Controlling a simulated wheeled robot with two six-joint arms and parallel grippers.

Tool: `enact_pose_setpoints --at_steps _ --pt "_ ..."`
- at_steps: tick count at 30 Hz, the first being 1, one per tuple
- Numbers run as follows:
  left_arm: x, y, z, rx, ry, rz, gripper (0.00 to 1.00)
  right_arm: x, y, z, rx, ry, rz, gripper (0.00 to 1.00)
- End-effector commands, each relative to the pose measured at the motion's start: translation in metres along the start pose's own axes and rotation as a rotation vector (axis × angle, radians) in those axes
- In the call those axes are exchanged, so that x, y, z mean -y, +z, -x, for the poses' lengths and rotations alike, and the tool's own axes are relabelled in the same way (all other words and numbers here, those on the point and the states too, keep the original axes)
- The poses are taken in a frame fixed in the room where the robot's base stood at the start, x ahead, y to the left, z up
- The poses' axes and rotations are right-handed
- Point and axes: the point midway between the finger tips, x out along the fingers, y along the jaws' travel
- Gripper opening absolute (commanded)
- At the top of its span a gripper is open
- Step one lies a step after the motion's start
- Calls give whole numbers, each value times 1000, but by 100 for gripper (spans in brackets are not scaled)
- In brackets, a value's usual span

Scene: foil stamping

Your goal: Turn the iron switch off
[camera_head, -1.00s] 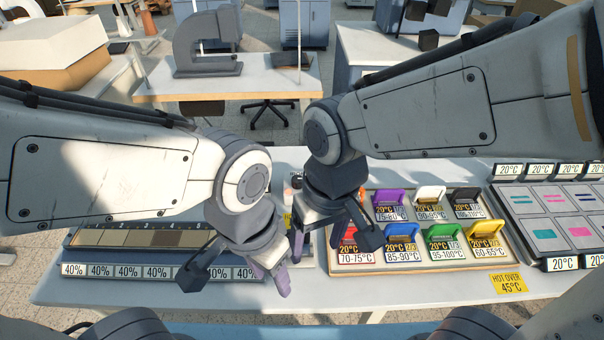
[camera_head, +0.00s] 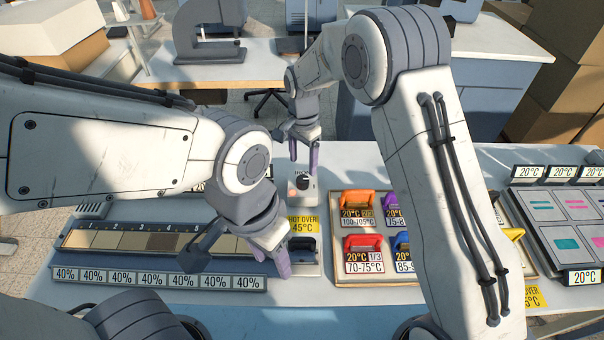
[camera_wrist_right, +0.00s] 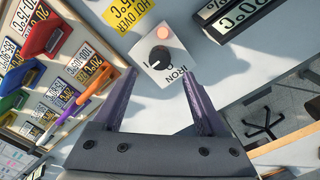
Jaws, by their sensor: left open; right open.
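The iron switch is a small white box (camera_head: 303,190) with a black round knob (camera_wrist_right: 160,57) on top, left of the coloured irons in the head view. In the right wrist view (camera_wrist_right: 153,78) it bears the word IRON, an "I" mark and a pinkish-orange light (camera_wrist_right: 162,33). I cannot tell the knob's exact setting. My right gripper (camera_head: 303,157) is open just behind and above the box, its fingertips on either side of the box's labelled end and apart from the knob.
A tray of coloured irons (camera_head: 348,200) lies to the right, partly hidden by my right arm. A yellow HOT OVER sign (camera_head: 303,225) is in front of the switch. A colour-swatch panel (camera_head: 548,215) is at far right, a brown graded strip (camera_head: 110,240) at left.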

Motion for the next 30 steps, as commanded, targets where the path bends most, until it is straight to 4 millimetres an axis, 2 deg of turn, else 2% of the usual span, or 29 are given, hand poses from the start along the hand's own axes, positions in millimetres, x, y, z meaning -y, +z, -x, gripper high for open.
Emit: enact_pose_setpoints --at_steps 6,10,15,22,23,24,28,29,30 --pt "-1 -1 12 0 0 1 50 -1 1 -39 2 5 2 74" --pt "-1 -1 16 0 0 1 50 0 2 -56 2 3 4 74" --pt "-1 -1 17 0 0 1 50 1 2 -66 1 1 5 74" --pt "-1 -1 17 0 0 1 50 2 3 -66 0 0 7 74" --pt "-1 -1 17 0 0 1 50 2 3 -66 0 0 7 70" --pt "-1 -1 17 0 0 1 50 2 3 -66 0 0 7 55" --pt "-1 -1 17 0 0 1 50 2 3 -66 0 0 7 5" --pt "-1 -1 17 0 0 1 50 2 3 -66 0 0 7 0" --pt "-1 -1 17 0 0 1 50 2 3 -66 0 0 7 0"
